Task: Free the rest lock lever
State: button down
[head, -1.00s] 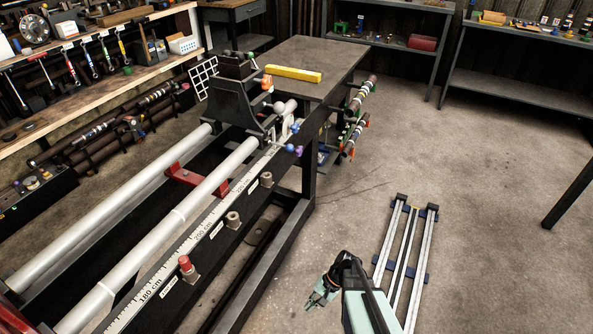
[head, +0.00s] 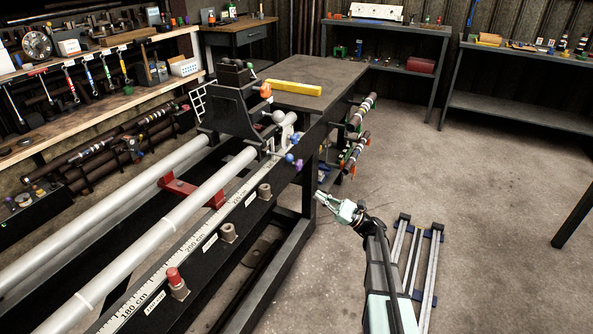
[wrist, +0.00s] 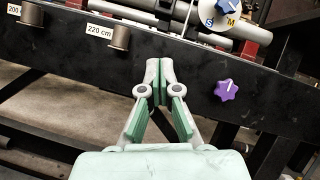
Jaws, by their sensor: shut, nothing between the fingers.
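The black rest (head: 230,110) stands across the two pale rails of the lathe. An orange knob (head: 265,90), a grey ball knob (head: 279,117) and small blue and purple knobs (head: 290,158) sit on its near side. I cannot tell which is the rest lock lever. In the wrist view a purple star knob (wrist: 227,91) is on the black beam, right of my gripper. A blue knob (wrist: 229,8) sits on a white dial marked S and M above it. My gripper (wrist: 159,70) is shut and empty, with its tips in front of the beam, apart from the knobs.
The dark beam carries a ruler (head: 195,245) and several stops, one with a red top (head: 173,275). A yellow block (head: 293,88) lies on the end table. Shafts hang at the table's right side (head: 360,112). The floor to the right (head: 490,190) is clear.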

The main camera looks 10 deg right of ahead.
jog(key=shift+s+d+r+m+t+y, duration=0.15)
jog(key=shift+d+r+m+y, duration=0.1)
jog(key=shift+r+m, duration=0.15)
jog(key=shift+s+d+r+m+t+y, duration=0.1)
jog(key=shift+d+r+m+t+y, duration=0.05)
jog(key=shift+r+m+y, duration=0.2)
jog(key=shift+r, duration=0.1)
send_near(279, 155)
jog(key=b+x, duration=0.1)
jog(key=x, duration=0.2)
jog(key=shift+w+d, duration=0.1)
jog(key=shift+r, duration=0.1)
dwell(0.4)
